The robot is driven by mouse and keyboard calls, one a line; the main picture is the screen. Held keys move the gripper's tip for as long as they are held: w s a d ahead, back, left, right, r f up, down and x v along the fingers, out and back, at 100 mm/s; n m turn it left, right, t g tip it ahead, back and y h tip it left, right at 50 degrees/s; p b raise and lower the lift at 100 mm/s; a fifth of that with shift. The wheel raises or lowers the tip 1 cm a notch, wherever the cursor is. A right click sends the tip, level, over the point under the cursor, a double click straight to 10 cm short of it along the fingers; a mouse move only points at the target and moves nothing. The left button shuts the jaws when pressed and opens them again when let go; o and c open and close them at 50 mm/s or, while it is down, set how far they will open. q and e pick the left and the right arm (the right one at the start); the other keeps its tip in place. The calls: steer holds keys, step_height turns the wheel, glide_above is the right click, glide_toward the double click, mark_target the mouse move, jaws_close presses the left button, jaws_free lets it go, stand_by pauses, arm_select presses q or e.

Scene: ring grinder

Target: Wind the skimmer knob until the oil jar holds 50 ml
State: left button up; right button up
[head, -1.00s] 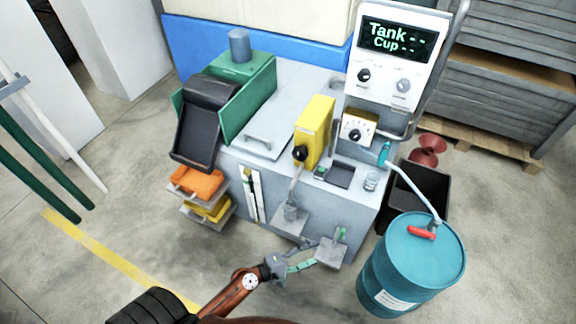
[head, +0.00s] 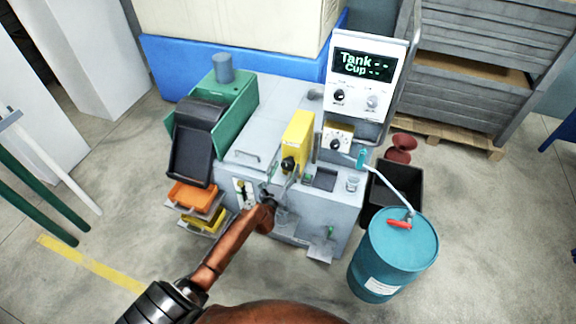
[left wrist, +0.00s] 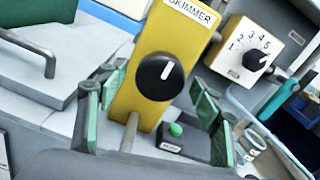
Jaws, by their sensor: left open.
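The yellow skimmer (head: 299,140) stands on the front of the grey machine. Its black knob (head: 289,164) faces me. In the left wrist view the knob (left wrist: 157,77) has a white pointer tilted up and slightly right. My left gripper (head: 280,187) is in front of and just below the knob. Its green-padded fingers (left wrist: 155,90) are open, one on each side of the knob, with gaps showing. The oil jar under the skimmer's front is mostly hidden behind my gripper in the head view, and its level cannot be read.
A display panel (head: 363,66) reads Tank and Cup with dashes. A dial box (left wrist: 258,52) and a green button (left wrist: 175,129) are right of the skimmer. A glass (head: 353,184) stands on the machine's right edge. A teal drum (head: 392,258) stands at right.

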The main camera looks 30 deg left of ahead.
arm_select(q)
steer(key=shift+x, duration=1.15)
steer(key=shift+c, duration=0.7)
steer(key=c, duration=1)
